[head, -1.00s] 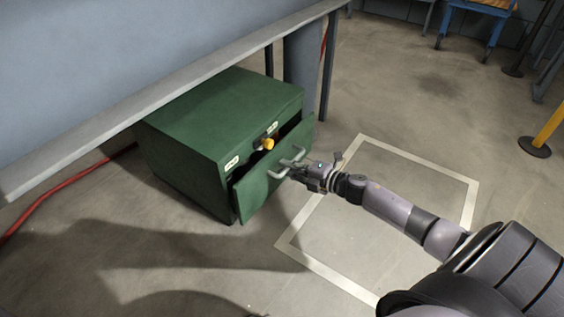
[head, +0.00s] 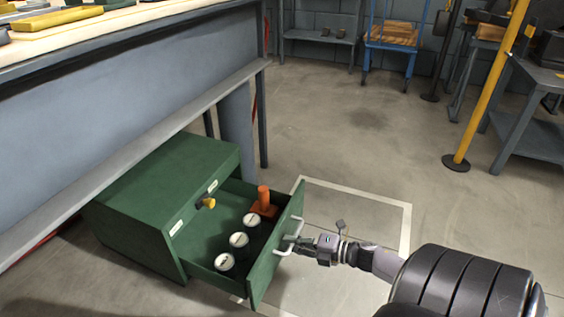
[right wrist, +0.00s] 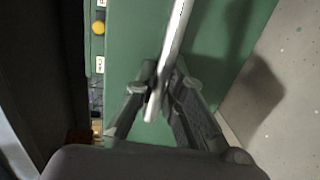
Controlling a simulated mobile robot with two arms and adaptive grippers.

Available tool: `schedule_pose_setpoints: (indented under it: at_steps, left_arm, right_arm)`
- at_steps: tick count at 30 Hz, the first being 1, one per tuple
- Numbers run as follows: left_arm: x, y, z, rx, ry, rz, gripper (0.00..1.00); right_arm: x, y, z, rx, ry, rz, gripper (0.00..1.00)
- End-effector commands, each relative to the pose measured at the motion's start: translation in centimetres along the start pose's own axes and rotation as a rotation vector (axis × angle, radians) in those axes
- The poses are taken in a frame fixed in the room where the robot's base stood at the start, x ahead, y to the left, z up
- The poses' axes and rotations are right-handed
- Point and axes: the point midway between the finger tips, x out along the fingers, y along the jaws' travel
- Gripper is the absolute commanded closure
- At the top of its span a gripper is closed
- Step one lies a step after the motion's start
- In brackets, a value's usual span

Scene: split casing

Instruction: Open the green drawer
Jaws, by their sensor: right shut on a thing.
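The green drawer (head: 225,235) stands well out of its green cabinet (head: 165,190) under the bench. Inside it are several white-topped round containers (head: 239,240) in a row and an orange object (head: 263,203) with an upright stem. My right gripper (head: 291,242) is at the drawer front and shut on the pale bar handle (head: 283,251). In the right wrist view the handle (right wrist: 170,60) runs between the two fingers (right wrist: 165,95), with the green front behind it. My left gripper is not in view.
The workbench edge (head: 130,125) overhangs the cabinet. A white square outline (head: 407,225) marks the floor. A yellow post (head: 490,85) stands at right. The floor beyond the drawer is clear.

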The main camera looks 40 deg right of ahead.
Motion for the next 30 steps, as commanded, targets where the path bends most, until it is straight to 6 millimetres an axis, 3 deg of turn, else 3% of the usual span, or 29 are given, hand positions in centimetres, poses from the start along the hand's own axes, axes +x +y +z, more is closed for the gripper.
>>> schedule_pose_setpoints:
  at_steps: [14,15,23,30]
  left_arm:
    - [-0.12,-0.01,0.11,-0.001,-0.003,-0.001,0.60]
    - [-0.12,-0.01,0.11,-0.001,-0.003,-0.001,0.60]
    - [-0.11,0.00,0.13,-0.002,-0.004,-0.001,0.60]
    - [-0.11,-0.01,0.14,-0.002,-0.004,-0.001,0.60]
  right_arm:
    - [-0.50,-0.15,-0.04,0.000,0.002,0.000,1.00]
    - [-0.50,-0.15,-0.05,0.000,0.002,0.000,0.88]
    - [-0.48,-0.12,-0.02,0.000,0.001,0.000,0.70]
    - [-0.47,-0.10,0.00,0.000,0.000,0.001,0.69]
